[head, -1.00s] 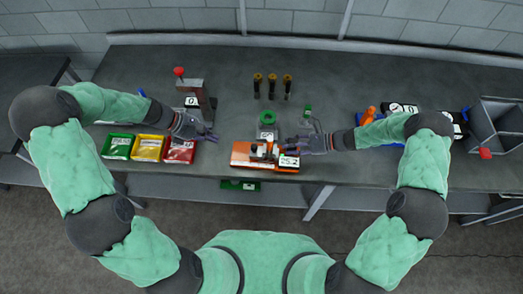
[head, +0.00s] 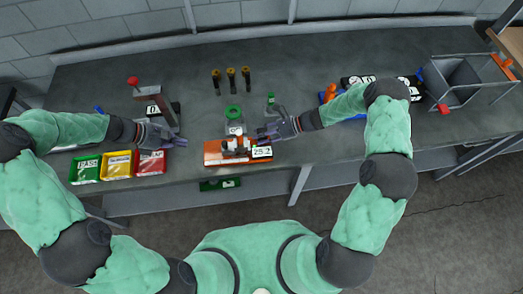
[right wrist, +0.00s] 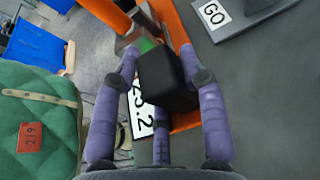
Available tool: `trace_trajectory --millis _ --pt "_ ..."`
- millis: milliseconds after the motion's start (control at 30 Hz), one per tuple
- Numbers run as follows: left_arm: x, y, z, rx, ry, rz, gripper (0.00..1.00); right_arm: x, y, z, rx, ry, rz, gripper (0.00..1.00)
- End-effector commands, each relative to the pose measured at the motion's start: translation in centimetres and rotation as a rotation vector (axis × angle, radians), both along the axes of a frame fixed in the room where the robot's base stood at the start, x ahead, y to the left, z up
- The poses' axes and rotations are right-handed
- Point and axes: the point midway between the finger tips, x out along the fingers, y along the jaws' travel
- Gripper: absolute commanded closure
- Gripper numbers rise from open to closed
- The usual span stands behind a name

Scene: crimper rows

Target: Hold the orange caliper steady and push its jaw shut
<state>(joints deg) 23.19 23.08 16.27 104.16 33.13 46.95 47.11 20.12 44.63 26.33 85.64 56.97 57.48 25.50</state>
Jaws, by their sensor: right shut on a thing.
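The orange caliper (head: 212,154) lies near the front edge of the bench, with a grey jaw part on top and a white label reading 25.2 (head: 262,152) at its right end. My right gripper (head: 262,132) is at the caliper's right end. In the right wrist view its purple fingers (right wrist: 160,60) are shut on both sides of the caliper's black block (right wrist: 167,80), which hides part of the label. My left gripper (head: 184,141) is above the back of the red bin, left of the caliper and apart from it, with fingers spread and empty.
Green (head: 85,170), yellow (head: 117,164) and red (head: 150,163) bins stand at the front left. A red-knobbed stand (head: 155,98) is behind them. Several black-and-yellow pins (head: 231,80) are further back. A grey crate (head: 460,85) is at the right.

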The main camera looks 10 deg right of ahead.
Motion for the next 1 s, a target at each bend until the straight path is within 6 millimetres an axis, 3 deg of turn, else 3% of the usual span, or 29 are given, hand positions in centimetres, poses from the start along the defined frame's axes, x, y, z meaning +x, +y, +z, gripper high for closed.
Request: trace_trajectory --millis 200,233,300,333,767,1000 --pt "0.0 0.0 0.0 0.0 0.0 0.0 1.0 0.1 -0.1 0.1 -0.001 -0.003 -0.002 0.97" --pt "0.0 0.0 0.0 0.0 0.0 0.0 1.0 0.1 -0.1 0.1 -0.001 -0.003 -0.002 0.55" --pt "0.0 0.0 0.0 0.0 0.0 0.0 1.0 0.1 -0.1 0.1 -0.001 -0.003 -0.002 0.35" --pt "0.0 0.0 0.0 0.0 0.0 0.0 1.0 0.1 -0.1 0.1 -0.001 -0.003 -0.002 0.3" --pt "0.0 0.0 0.0 0.0 0.0 0.0 1.0 0.0 -0.5 0.2 0.0 0.0 -0.001 0.3" --pt "0.0 0.0 0.0 0.0 0.0 0.0 1.0 0.0 -3.9 1.6 -0.001 -0.003 -0.005 0.3"
